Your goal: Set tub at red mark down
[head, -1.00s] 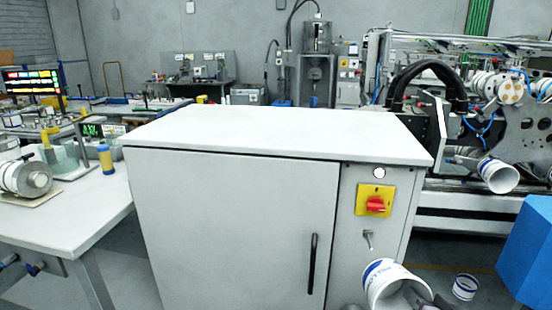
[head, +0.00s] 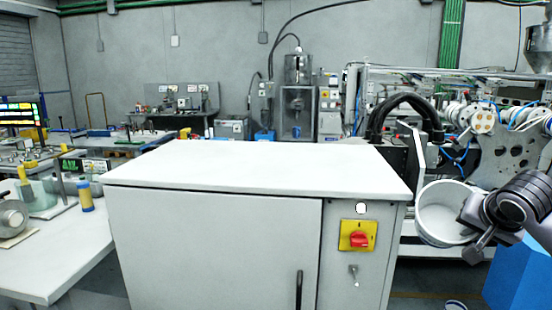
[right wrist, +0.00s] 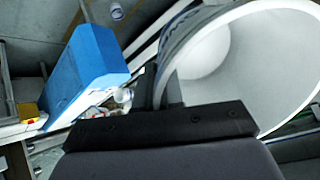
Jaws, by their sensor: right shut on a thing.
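A white tub (head: 440,208) is held at the right of the head view, in front of the machine and right of the grey cabinet. My right gripper (head: 474,218) is shut on the tub's wall. The tub is tilted, and its open mouth shows. In the right wrist view the tub (right wrist: 262,70) fills the upper right, its pale inside visible, with the dark gripper body (right wrist: 165,125) below. I see no clear red mark on a surface; the only plain red is a rotary switch (head: 358,240) on the cabinet front. My left gripper is not in view.
The cabinet's white top (head: 260,168) is bare. A blue box (head: 515,275) stands at the lower right, also in the right wrist view (right wrist: 92,68). A small white tub (right wrist: 117,11) lies on the floor. A white table (head: 60,255) with a roll stands left.

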